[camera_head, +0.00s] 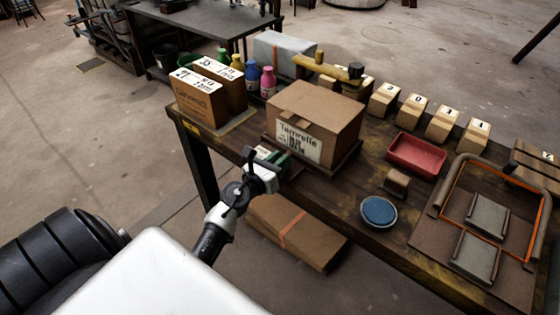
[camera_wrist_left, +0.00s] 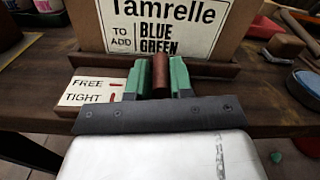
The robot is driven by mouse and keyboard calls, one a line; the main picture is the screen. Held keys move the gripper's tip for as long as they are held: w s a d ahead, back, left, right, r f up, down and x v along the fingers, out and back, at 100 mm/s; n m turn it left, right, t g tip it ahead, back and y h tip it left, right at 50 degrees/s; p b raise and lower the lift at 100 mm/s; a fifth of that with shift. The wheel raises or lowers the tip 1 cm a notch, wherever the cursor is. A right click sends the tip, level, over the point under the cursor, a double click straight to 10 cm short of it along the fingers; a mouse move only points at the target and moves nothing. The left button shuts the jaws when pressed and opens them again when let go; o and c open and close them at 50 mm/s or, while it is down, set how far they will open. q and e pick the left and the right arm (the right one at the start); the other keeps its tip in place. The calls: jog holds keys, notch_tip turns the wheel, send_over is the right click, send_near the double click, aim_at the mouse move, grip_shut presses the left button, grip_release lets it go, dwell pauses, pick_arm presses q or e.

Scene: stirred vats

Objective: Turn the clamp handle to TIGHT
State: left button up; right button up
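The clamp handle (camera_wrist_left: 161,75), a short reddish-brown bar, stands at the table's front edge before the Tamrelle box in the left wrist view. My left gripper (camera_wrist_left: 160,78) has a green finger on each side of it, close against it, with no clear gap. A white label (camera_wrist_left: 92,91) left of the handle reads FREE above TIGHT, each with a red mark. In the head view my left gripper (camera_head: 270,165) is at the table edge below the box and hides the handle. The handle's pivot is hidden. My right gripper is not in view.
The Tamrelle box (camera_head: 312,120) stands on a wooden base just behind the gripper. A blue-filled bowl (camera_head: 378,211), red tray (camera_head: 417,154) and numbered blocks (camera_head: 410,111) are to the right. A flat brown package (camera_head: 296,232) lies below the table.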

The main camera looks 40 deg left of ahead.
pick_arm(q)
jog(key=o, duration=0.4)
jog(key=s, duration=0.3)
jog(key=s+b, duration=0.1)
jog(key=s, duration=0.3)
jog(key=s+a, duration=0.1)
jog(key=s, duration=0.2)
jog(key=shift+s+b, duration=0.4)
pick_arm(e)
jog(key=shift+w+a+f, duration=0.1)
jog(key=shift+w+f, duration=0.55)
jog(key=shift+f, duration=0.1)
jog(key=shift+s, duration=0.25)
pick_arm(q)
jog(key=shift+f, duration=0.1)
